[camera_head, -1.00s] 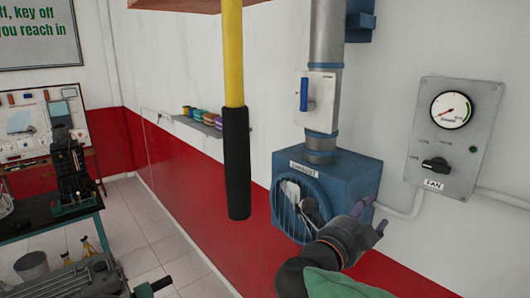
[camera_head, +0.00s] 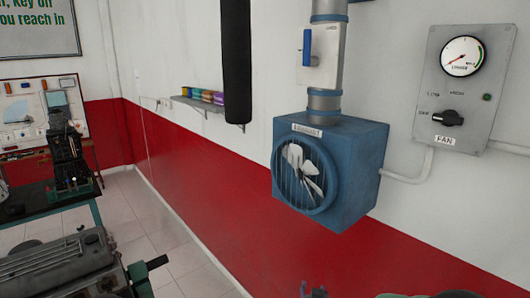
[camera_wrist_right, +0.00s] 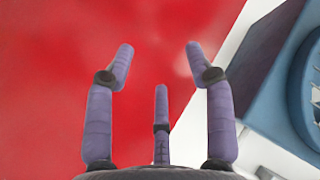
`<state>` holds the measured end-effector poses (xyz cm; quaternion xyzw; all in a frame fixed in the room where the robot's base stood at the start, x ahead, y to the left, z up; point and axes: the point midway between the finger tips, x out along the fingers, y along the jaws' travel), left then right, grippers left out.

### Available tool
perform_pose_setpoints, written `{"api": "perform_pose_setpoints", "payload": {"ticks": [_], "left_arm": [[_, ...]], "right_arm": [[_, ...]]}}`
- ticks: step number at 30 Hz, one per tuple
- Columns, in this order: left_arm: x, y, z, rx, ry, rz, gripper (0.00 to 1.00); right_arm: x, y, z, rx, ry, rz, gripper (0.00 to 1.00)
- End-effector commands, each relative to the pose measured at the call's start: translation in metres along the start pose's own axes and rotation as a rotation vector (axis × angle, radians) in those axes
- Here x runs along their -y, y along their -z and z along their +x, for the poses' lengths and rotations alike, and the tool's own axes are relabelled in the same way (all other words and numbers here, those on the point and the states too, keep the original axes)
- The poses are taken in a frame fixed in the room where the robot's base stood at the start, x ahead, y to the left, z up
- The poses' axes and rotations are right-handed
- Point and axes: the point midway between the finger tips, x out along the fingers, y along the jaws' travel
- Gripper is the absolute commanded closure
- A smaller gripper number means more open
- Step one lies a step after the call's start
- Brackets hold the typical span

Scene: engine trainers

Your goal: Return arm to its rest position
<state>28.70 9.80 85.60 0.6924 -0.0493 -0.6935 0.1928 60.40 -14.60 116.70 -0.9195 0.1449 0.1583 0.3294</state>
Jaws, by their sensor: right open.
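My right gripper (camera_wrist_right: 158,62) is open and empty in the right wrist view, its purple fingers spread in front of the red lower wall. In the head view only the purple fingertips (camera_head: 313,291) show at the bottom edge, below the blue exhaust fan box (camera_head: 360,170). The blue box also shows at the right of the right wrist view (camera_wrist_right: 270,85), apart from the fingers. A small part of my right arm shows at the bottom right of the head view. My left gripper is not in view.
A fan control panel (camera_head: 464,85) with gauge and knob is on the wall at right. A dark hanging handle (camera_head: 237,65) is in front of the wall. A small shelf (camera_head: 205,103) holds coloured items. An engine (camera_head: 75,268) stands at lower left.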

Motion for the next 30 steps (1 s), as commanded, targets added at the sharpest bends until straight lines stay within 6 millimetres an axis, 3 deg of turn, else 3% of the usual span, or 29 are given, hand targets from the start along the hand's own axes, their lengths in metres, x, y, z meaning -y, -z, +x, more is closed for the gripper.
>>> {"api": "perform_pose_setpoints", "payload": {"ticks": [1,8,14,18,24,30], "left_arm": [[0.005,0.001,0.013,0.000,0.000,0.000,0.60],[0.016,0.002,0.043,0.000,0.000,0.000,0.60],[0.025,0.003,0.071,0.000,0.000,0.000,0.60],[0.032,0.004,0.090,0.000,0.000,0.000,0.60],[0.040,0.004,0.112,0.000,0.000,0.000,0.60],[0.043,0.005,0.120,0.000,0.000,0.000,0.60]], "right_arm": [[-0.026,-0.032,0.009,0.061,-0.018,-0.033,0.46],[-0.117,-0.152,0.015,0.354,-0.067,-0.168,0.46],[-0.197,-0.253,-0.007,0.631,-0.103,-0.252,0.46],[-0.251,-0.319,-0.039,0.839,-0.118,-0.296,0.46],[-0.307,-0.387,-0.093,1.095,-0.121,-0.329,0.46],[-0.328,-0.413,-0.124,1.218,-0.113,-0.340,0.46]]}}
